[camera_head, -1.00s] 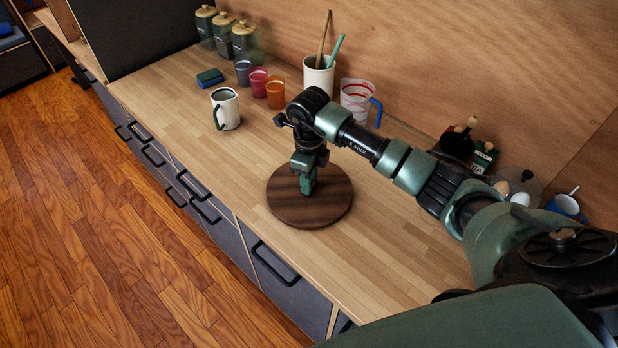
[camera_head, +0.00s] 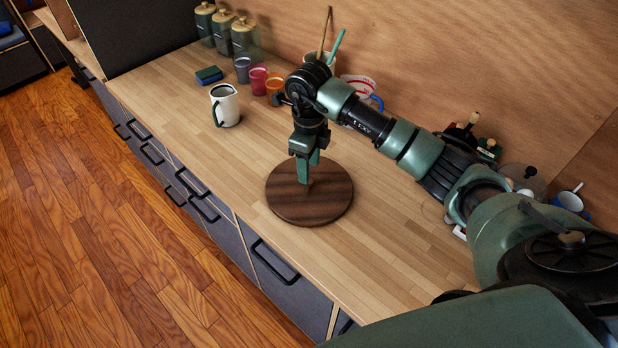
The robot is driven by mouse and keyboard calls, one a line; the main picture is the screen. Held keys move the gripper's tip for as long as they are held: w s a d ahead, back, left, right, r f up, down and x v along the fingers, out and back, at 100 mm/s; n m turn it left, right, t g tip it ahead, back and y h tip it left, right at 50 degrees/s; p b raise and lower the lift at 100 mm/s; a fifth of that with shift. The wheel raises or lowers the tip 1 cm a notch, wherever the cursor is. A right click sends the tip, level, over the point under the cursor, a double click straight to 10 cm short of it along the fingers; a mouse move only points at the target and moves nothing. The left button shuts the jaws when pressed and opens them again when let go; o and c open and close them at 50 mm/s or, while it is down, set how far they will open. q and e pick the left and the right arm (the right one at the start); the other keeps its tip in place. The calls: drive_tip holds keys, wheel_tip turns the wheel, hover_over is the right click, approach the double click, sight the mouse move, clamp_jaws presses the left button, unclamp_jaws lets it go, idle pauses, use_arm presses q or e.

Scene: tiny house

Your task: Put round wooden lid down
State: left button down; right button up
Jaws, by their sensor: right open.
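The round wooden lid (camera_head: 318,206), dark brown with a striped grain, lies flat on the light wooden counter. My right gripper (camera_head: 304,178) points down just above the middle of the lid. It is open, with a small knob-like piece showing beneath its fingers. The fingers partly hide the centre of the lid. My left gripper is not in view.
A white mug (camera_head: 225,106) stands to the left, with a blue-green sponge (camera_head: 209,75) behind it. Coloured cups (camera_head: 258,79), canisters (camera_head: 244,38) and a measuring cup (camera_head: 357,84) stand along the wall. The counter (camera_head: 345,255) around the lid is clear.

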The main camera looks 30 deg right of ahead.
wheel_tip(320, 180, up, 8)
drive_tip(key=b, duration=0.2)
drive_tip(key=shift+f, duration=0.2)
